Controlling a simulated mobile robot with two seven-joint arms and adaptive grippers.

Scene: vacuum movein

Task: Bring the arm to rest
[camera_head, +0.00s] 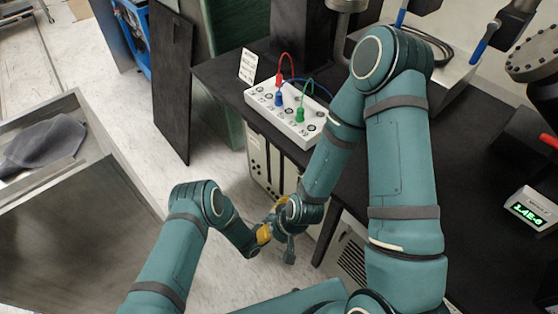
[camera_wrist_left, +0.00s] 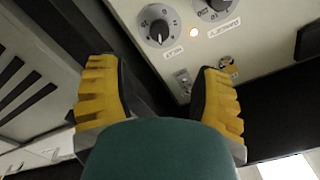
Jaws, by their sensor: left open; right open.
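My right arm comes down over the dark table from the upper right in the head view. Its gripper (camera_head: 290,250) hangs beside the table's front edge, small and partly hidden by its wrist. My left arm reaches in from the lower left, with its hand close to the right wrist; I cannot tell whether they touch. In the left wrist view the left gripper (camera_wrist_left: 157,80) is open, its two yellow-padded fingers wide apart. A teal part of mine covers the lower middle there. No object shows held in either gripper.
The dark table (camera_head: 460,190) carries a white socket box (camera_head: 288,112) with coloured plugs and leads, and a lit readout (camera_head: 535,210). Below its edge stands a cabinet (camera_head: 262,160); a knob panel (camera_wrist_left: 185,30) is ahead of the left gripper. A metal cart (camera_head: 75,215) stands left; floor lies between.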

